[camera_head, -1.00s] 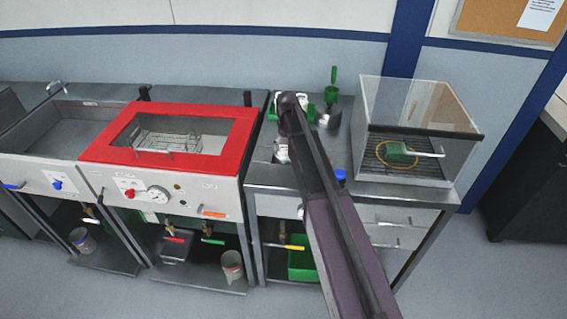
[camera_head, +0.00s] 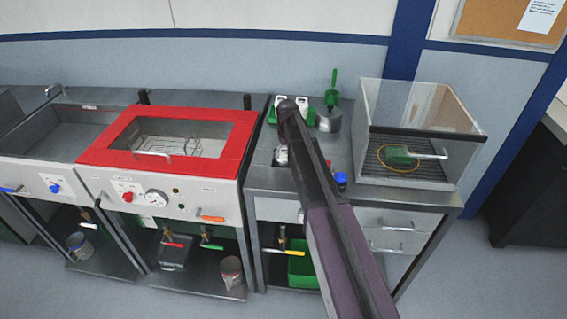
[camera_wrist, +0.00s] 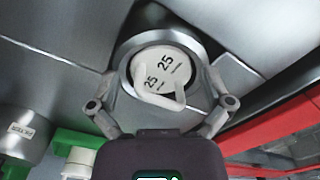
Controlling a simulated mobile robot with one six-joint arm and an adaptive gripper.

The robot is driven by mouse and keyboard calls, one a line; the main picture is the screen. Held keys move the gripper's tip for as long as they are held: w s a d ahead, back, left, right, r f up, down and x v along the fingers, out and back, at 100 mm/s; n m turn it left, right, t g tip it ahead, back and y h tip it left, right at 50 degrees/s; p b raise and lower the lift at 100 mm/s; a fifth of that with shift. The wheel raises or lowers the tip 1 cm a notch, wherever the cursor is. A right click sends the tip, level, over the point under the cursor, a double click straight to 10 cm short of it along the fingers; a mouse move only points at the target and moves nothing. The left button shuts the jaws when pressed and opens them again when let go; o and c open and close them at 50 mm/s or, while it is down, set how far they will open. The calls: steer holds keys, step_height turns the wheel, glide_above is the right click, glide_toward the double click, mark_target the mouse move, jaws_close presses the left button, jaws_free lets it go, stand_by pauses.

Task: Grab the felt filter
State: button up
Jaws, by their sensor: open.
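I cannot pick out the felt filter for certain. In the wrist view, a white round piece (camera_wrist: 163,68) printed "25" twice, with a raised loop handle, sits inside a round metal rim (camera_wrist: 204,53). My gripper (camera_wrist: 160,88) is open, with one finger on each side of this piece. No grip on it shows. In the head view, my arm partly hides the bench spot around my gripper.
Right of my arm stands a clear-walled box (camera_head: 366,128) holding a green-handled tool (camera_head: 399,155) and a yellow ring. A metal pot (camera_head: 328,121) and white containers (camera_head: 304,102) stand behind. A red-framed bath (camera_head: 100,158) is at left.

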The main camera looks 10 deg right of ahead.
mark_target(287, 157)
steer(key=shift+s+r, duration=0.1)
steer(key=shift+s, duration=0.05)
jaws_close()
steer(key=shift+w+r, duration=0.1)
steer(key=shift+w, duration=0.1)
steer(key=shift+r+p, duration=0.15)
steer(key=shift+p, duration=0.2)
step_height(287, 157, up, 3)
steer(key=p, duration=0.2)
steer(key=shift+f+p, duration=0.2)
steer(key=shift+p, duration=0.1)
step_height(287, 157, up, 7)
steer(key=p, duration=0.6)
steer(key=shift+f+p, duration=0.15)
steer(key=shift+p, duration=0.25)
